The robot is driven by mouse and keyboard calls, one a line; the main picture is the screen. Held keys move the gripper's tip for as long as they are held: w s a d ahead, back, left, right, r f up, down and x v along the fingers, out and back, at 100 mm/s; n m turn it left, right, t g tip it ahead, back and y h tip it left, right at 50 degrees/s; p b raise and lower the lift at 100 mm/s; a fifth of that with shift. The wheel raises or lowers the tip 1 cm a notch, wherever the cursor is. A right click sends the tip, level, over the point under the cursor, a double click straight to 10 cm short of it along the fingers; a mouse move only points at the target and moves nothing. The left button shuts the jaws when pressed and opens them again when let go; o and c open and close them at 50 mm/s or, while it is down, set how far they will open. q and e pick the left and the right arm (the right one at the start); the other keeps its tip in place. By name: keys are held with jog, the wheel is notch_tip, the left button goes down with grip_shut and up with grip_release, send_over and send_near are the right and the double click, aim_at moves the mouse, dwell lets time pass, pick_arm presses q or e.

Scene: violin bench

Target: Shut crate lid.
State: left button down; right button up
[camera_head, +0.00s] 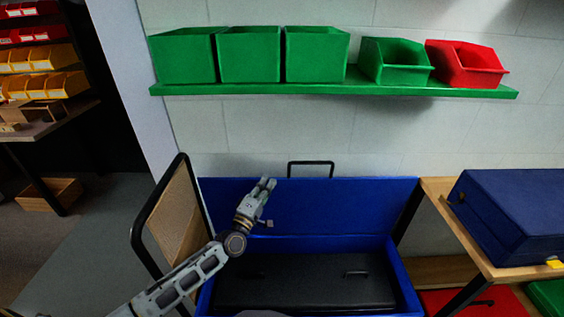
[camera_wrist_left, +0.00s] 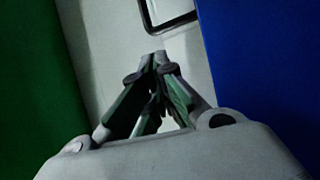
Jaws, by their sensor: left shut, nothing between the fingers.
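The blue crate (camera_head: 405,285) is open, and its blue lid (camera_head: 350,207) stands raised at the back, near the wall. Inside the crate lies a black case (camera_head: 300,280) with small handles on top. My left gripper (camera_head: 268,184) is shut and empty, near the top edge of the lid, left of its middle. It covers part of the lid in the head view; whether it touches the lid I cannot tell. In the left wrist view, the shut fingertips (camera_wrist_left: 158,55) point at the pale wall, with a blue surface, likely the lid (camera_wrist_left: 260,70), at right. My right gripper is out of view.
A black hoop handle (camera_head: 311,163) rises behind the lid. A black-framed tan panel (camera_head: 172,215) stands left of the crate. A green shelf (camera_head: 330,88) with bins hangs above. A table with a blue case (camera_head: 515,215) stands at right.

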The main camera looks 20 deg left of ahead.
aim_at(280, 178)
pick_arm(q)
jog(key=shift+w, duration=0.1)
dwell(0.3)
